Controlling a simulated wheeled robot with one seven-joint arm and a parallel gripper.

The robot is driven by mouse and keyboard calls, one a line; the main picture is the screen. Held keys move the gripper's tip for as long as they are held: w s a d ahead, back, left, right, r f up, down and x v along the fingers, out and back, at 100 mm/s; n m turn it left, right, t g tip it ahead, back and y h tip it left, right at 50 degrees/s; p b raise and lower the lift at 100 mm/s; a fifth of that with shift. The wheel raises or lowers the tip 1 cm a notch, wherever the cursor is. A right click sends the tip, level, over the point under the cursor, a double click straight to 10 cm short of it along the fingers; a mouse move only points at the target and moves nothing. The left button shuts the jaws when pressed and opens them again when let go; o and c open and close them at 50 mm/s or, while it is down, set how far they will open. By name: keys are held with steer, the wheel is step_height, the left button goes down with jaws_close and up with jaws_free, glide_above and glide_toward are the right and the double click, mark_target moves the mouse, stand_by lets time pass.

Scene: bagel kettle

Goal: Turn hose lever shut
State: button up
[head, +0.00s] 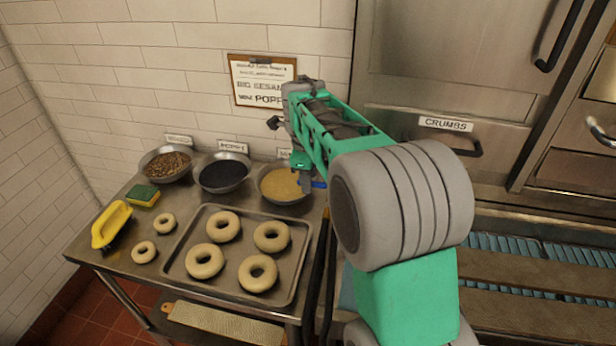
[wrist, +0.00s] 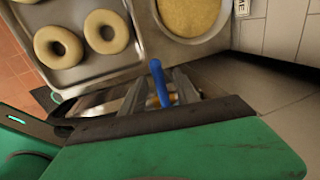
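The blue hose lever (wrist: 160,84) stands between the two fingers of my gripper (wrist: 160,92) in the wrist view, with a gap visible on each side. The fingers are apart, so my gripper is open around the lever. In the head view, a small blue part of the lever (head: 319,184) shows beside my gripper (head: 304,178), at the right edge of the steel table. The valve body under the lever is mostly hidden by my gripper. A black hose (head: 326,270) hangs down at the table's right side.
A steel cabinet (head: 420,80) stands behind my arm.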

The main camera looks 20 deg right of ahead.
step_height(320, 180, up, 8)
steer(key=s, duration=0.1)
steer(key=shift+s+a+f+b, duration=0.15)
steer(key=shift+a+b, duration=0.25)
steer(key=shift+a, duration=0.05)
steer(key=s+a+f+n+t, duration=0.1)
steer(key=s+a+f+n, duration=0.3)
steer(key=s+n, duration=0.5)
steer(key=s+a+f+n+t+y, duration=0.1)
steer(key=s+a+f+n, duration=0.2)
steer(key=s+n, duration=0.7)
step_height(320, 180, down, 2)
steer(key=n, duration=0.6)
steer(key=shift+s+a+f, duration=0.2)
steer(key=shift+s+a, duration=0.1)
steer(key=shift+a, duration=0.1)
